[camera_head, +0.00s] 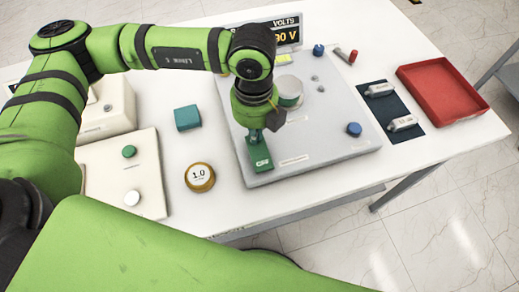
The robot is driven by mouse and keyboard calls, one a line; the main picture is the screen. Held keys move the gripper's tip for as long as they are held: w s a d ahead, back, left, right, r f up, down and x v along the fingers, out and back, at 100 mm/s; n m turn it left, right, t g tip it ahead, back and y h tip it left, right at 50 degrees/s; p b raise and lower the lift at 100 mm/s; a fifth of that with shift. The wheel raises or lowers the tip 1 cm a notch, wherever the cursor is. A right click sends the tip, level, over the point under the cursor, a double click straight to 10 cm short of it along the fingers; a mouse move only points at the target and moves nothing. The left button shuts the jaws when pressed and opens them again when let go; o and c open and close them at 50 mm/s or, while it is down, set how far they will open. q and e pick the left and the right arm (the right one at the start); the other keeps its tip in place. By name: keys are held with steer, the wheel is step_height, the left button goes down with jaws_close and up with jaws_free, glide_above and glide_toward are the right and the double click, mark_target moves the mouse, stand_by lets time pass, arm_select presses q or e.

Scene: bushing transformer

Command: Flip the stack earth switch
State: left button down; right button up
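My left gripper (257,134) points down over the near left part of a grey panel (318,147). Its fingertips are small and mostly hidden by the wrist, so I cannot tell whether they are open or shut. Just below them is a green switch block (260,160) with white lettering that seems to read OFF. The tips look at or just above the far end of this block; I cannot tell whether they touch it. A small label beside the block is too small to read. My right gripper is not in view.
The panel carries a voltage display (287,33), a pale cylinder (289,92) and a blue knob (354,129). Around it are a teal block (187,117), a yellow-rimmed round weight marked 1.0 (199,177), a dark mat (401,133) with two small cylinders, and a red tray (440,89).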

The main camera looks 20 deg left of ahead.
arm_select(q)
steer(key=shift+f, duration=0.3)
steer(key=shift+r+p, duration=1.3)
steer(key=shift+r, duration=2.25)
